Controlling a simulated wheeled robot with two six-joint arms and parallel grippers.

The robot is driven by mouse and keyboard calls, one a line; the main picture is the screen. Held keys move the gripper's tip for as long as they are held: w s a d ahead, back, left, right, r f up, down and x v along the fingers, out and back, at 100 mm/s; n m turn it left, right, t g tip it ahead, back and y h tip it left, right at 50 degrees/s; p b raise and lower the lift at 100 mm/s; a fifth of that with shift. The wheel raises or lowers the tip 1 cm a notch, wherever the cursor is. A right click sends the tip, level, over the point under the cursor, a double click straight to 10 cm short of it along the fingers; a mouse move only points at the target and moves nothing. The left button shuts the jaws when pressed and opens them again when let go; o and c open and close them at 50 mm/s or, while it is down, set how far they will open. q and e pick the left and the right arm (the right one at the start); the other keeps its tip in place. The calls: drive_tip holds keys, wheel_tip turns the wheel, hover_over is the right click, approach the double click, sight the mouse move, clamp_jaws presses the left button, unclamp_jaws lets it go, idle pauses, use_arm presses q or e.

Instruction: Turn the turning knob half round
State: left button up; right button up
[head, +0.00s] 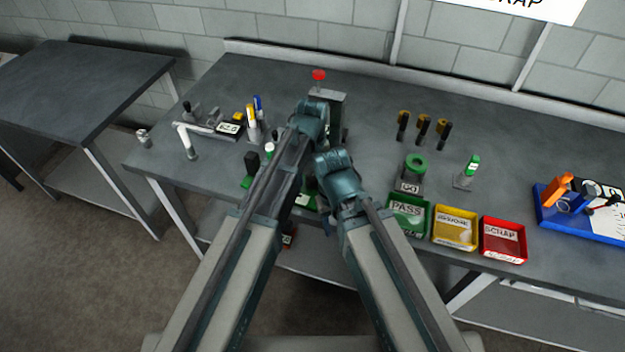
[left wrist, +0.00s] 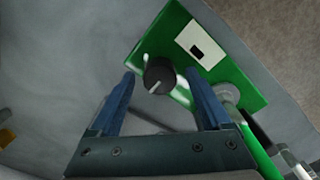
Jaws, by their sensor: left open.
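The turning knob (left wrist: 159,76) is a dark round knob with a white pointer line, seen in the left wrist view on a green panel (left wrist: 232,88) with a white label. The pointer line slants to the lower left of that picture. My left gripper (left wrist: 161,80) is open, with one blue finger on each side of the knob. Gaps show between the fingers and the knob, so it is not clasped. In the head view part of the green panel (head: 305,201) shows between my arms, and the knob is hidden there. My right gripper cannot be made out.
Green, yellow (head: 455,229) and red (head: 503,240) trays stand along the front edge to the right. The back right of the table is mostly clear.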

use_arm(q)
clamp_jaws()
idle(0.5)
